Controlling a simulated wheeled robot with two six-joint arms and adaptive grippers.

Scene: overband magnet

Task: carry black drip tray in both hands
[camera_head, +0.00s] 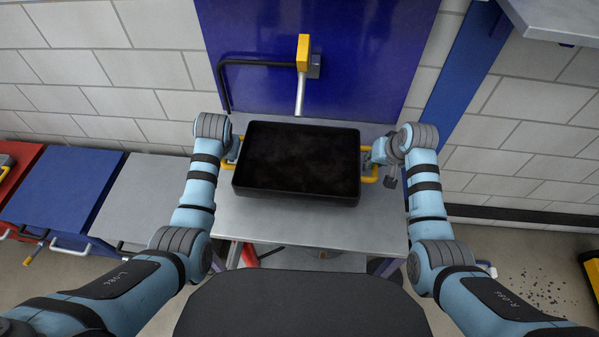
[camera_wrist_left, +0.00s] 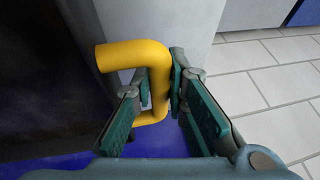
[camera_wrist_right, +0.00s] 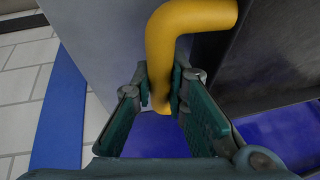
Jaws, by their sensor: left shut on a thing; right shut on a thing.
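The black drip tray (camera_head: 300,160) is a shallow rectangular pan with a dark, stained inside and a yellow handle at each short end. It is over the grey metal table in the head view; whether it touches the top I cannot tell. My left gripper (camera_head: 231,150) is shut on the left yellow handle, and the left wrist view shows its fingers (camera_wrist_left: 160,95) around the yellow bar (camera_wrist_left: 150,60). My right gripper (camera_head: 374,158) is shut on the right yellow handle (camera_head: 369,179), and the right wrist view shows its fingers (camera_wrist_right: 160,92) on the bar (camera_wrist_right: 165,45).
The grey table (camera_head: 310,225) has bare top in front of the tray. Behind it is a blue panel (camera_head: 370,60) with a yellow-headed lever (camera_head: 303,52) and a black pipe. Blue (camera_head: 60,180) and grey cabinets stand left. A grey shelf (camera_head: 555,18) juts in at upper right.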

